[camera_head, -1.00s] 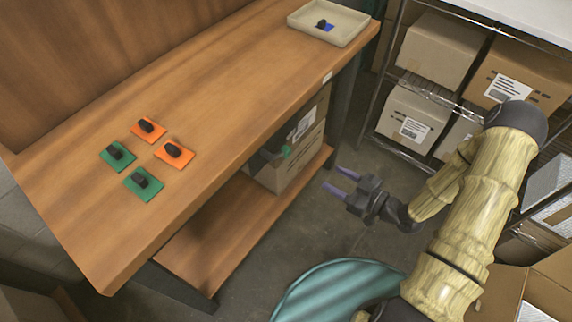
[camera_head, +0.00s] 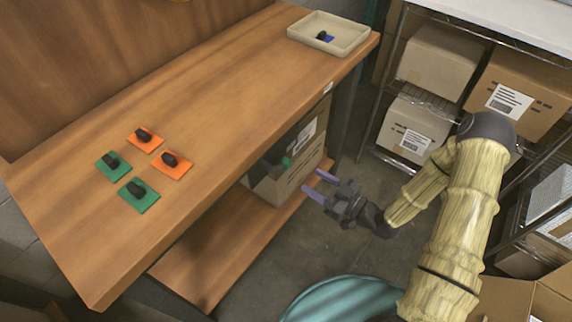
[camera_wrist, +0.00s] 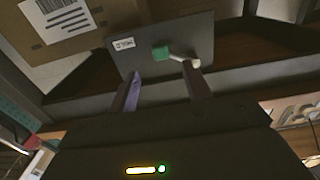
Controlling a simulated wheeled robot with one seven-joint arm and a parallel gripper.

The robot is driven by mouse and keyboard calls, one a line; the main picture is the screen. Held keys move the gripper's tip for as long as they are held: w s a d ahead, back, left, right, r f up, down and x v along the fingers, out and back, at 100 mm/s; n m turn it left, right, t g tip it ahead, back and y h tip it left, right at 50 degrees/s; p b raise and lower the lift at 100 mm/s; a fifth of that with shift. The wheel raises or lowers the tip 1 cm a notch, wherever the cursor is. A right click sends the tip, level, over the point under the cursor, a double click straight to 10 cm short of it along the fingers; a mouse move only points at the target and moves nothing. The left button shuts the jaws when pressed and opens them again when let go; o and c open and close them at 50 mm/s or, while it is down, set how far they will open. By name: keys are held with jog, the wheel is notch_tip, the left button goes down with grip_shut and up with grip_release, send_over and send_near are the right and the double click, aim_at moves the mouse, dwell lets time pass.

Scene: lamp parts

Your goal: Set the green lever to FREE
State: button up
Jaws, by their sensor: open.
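A small green lever (camera_head: 287,161) shows at the lower shelf, in front of a cardboard box under the bench. In the wrist view the green lever (camera_wrist: 160,53) has a green grip and a pale arm, and lies roughly sideways against a dark grey panel (camera_wrist: 190,30). A small white label (camera_wrist: 123,44) is on the panel left of the grip; its text is too small to read. My gripper (camera_head: 315,183) is open and empty, to the right of the lever and apart from it. In the wrist view its fingers (camera_wrist: 163,88) point towards the panel below the lever.
Two green plates (camera_head: 148,203) and two orange plates (camera_head: 183,172) with black knobs lie on the bench (camera_head: 225,95). A beige tray (camera_head: 350,52) holds a blue piece. The lower shelf (camera_head: 225,235) has bare room at its front. A rack with boxes (camera_head: 410,130) stands right.

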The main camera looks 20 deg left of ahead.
aim_at(290, 166)
jog(key=b+x, duration=0.1)
jog(key=x, duration=1)
jog(key=shift+c, duration=0.2)
grip_shut()
jog(key=shift+w+r, duration=0.1)
